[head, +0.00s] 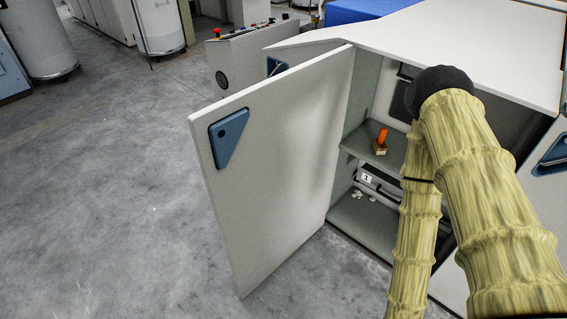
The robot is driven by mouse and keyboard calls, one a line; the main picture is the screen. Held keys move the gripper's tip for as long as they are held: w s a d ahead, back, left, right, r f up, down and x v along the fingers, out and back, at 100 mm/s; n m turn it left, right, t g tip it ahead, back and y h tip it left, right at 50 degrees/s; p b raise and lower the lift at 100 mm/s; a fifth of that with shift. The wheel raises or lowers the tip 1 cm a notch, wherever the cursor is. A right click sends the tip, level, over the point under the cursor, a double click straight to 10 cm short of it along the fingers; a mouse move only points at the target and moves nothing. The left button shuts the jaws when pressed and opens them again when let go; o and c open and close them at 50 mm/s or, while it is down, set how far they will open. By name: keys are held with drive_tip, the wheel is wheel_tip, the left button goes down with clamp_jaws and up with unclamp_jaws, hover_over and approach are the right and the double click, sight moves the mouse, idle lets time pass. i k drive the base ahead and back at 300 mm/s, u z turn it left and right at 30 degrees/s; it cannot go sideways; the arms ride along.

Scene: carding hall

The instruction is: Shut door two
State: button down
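A white cabinet door (275,150) stands wide open, swung out to the left from the white cabinet (440,40). It has a blue triangular handle plate (229,137) near its upper free corner. I see no number on the door, so I cannot tell whether it is door two. The opening shows an upper shelf (368,140) and a cabinet floor (355,222). My arm, in a yellowish sleeve, crosses in front of the right part of the opening and hides it. My gripper is out of the frame.
An orange-handled object (381,142) stands on the shelf. A "1" label (367,177) and small white bits (358,194) are lower inside. Another blue handle (554,154) is on a panel at right. A control box (245,50) stands behind the door. The floor at left is clear.

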sight(267, 151)
drive_tip(key=z, duration=3.65)
drive_tip(key=k, duration=2.9)
drive_tip(key=u, duration=1.85)
drive_tip(key=i, duration=1)
drive_tip(key=u, duration=0.05)
